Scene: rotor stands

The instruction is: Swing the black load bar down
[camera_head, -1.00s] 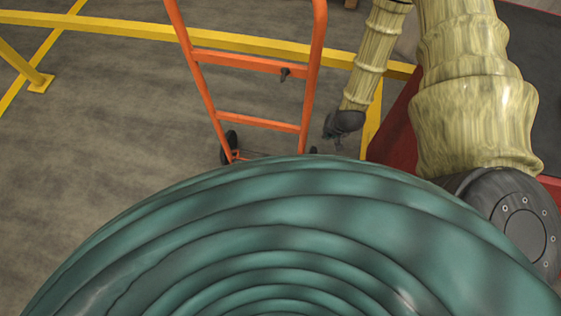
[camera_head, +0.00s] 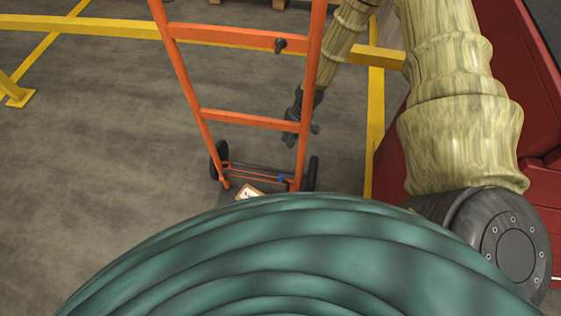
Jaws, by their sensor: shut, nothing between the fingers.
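An orange hand truck (camera_head: 250,121) stands upright in the middle of the head view. A dark bar (camera_head: 262,169) runs between its two black wheels, low on the frame; I cannot tell for certain that it is the load bar. My gripper (camera_head: 302,130) is shut and empty, partly hidden by the right orange rail, above the right wheel in the picture. I cannot tell whether it touches the rail. The lowest part of the truck is hidden by my green body.
A small labelled box (camera_head: 248,193) shows at the truck's foot. Yellow barrier rails (camera_head: 110,27) cross the back, with a yellow post foot (camera_head: 20,97) at the left. A red structure (camera_head: 530,120) stands at the right. The grey floor at left is clear.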

